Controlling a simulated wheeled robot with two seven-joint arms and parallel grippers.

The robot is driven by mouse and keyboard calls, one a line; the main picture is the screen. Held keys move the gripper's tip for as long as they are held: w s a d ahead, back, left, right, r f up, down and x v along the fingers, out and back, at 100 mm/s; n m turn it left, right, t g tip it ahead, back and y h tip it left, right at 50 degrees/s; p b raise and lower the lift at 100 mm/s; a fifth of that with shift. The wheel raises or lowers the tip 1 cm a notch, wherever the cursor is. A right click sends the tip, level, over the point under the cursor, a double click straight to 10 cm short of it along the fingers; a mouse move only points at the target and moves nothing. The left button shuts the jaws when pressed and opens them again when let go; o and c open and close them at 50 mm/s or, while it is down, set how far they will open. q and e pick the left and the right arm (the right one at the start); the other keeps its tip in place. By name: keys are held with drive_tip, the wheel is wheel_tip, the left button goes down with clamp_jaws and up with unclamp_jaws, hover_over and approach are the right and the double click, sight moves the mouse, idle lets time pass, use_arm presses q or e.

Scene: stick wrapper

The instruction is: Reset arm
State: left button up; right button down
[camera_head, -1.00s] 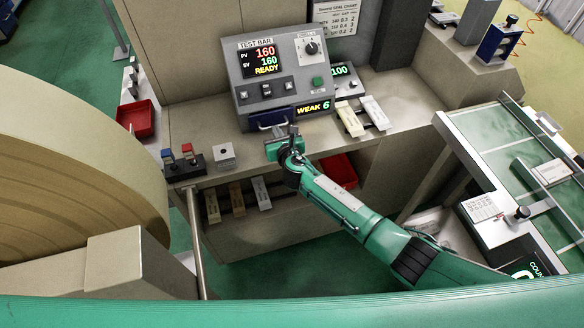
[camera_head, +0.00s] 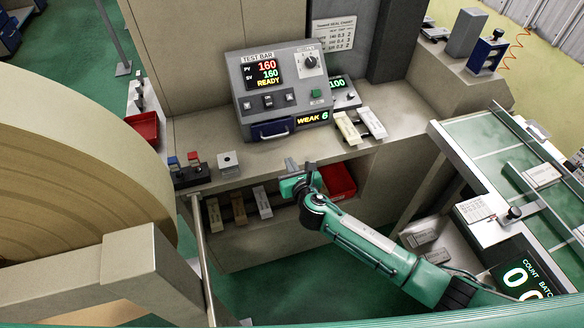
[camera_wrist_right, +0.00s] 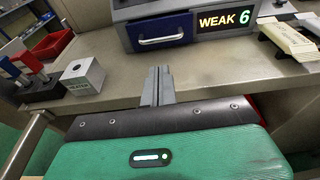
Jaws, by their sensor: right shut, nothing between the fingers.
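My right gripper (camera_head: 291,165) is in front of the shelf edge, below the test bar machine, in the head view. Its fingers also show in the right wrist view (camera_wrist_right: 158,85), shut together with nothing between them. The grey test bar machine (camera_head: 240,95) stands on the beige shelf (camera_head: 290,150) and reads 160, READY and WEAK 6. Its blue drawer with a silver handle (camera_head: 272,130) is beyond the fingertips, apart from them; it also shows in the right wrist view (camera_wrist_right: 160,32). My left gripper is not in view.
Two pale bars (camera_head: 347,128) lie right. A red bin (camera_head: 340,181) is under the shelf, behind my arm. A large roll (camera_head: 70,170) fills the left side.

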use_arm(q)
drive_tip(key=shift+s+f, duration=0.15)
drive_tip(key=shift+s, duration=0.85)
use_arm(e)
drive_tip(key=shift+s+d+r, duration=0.1)
drive_tip(key=shift+s+d, duration=0.05)
drive_tip(key=shift+s, duration=0.4)
